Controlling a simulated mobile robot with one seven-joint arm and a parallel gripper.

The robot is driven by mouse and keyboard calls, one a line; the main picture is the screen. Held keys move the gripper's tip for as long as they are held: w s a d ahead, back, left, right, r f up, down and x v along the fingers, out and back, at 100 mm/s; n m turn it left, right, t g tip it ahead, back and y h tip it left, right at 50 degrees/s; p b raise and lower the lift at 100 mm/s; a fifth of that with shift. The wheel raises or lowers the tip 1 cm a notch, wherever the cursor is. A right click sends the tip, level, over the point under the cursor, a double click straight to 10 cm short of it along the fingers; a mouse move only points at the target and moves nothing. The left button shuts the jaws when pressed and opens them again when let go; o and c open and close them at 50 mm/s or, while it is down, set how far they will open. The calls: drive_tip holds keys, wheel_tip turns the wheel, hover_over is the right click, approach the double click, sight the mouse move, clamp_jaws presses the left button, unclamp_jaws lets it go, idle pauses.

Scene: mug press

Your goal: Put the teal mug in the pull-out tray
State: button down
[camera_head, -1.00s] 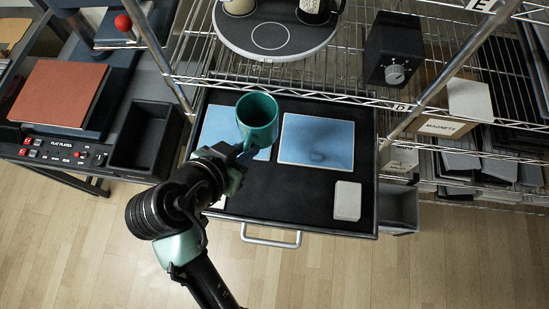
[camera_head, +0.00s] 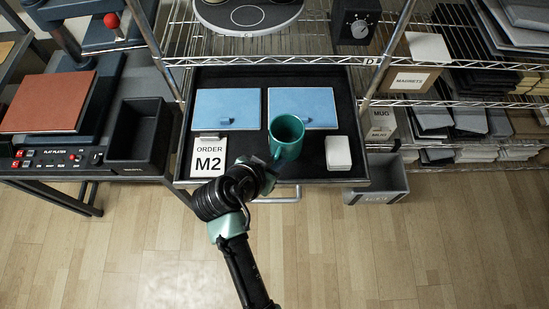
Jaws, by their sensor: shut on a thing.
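The teal mug (camera_head: 287,134) is upright with its open top toward the camera, over the right half of the pull-out tray (camera_head: 315,163). My gripper (camera_head: 272,163) is shut on the mug, at its lower left side; the fingertips are mostly hidden. The mug overlaps the lower left corner of the right blue panel (camera_head: 318,104) in the picture. I cannot tell whether the mug touches the tray floor or hangs above it. The tray is pulled out and has a dark floor.
In the tray are a left blue panel (camera_head: 226,109), a card reading "ORDER M2" (camera_head: 208,158) and a white block (camera_head: 338,153). A round platform (camera_head: 249,17) and black box with a dial (camera_head: 355,25) stand on the shelf behind. A press bench (camera_head: 60,150) is left.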

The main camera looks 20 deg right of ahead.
drive_tip(key=shift+f, duration=2.5)
drive_tip(key=shift+f, duration=0.1)
drive_tip(key=shift+f, duration=0.15)
drive_tip(key=c, duration=0.9)
unclamp_jaws()
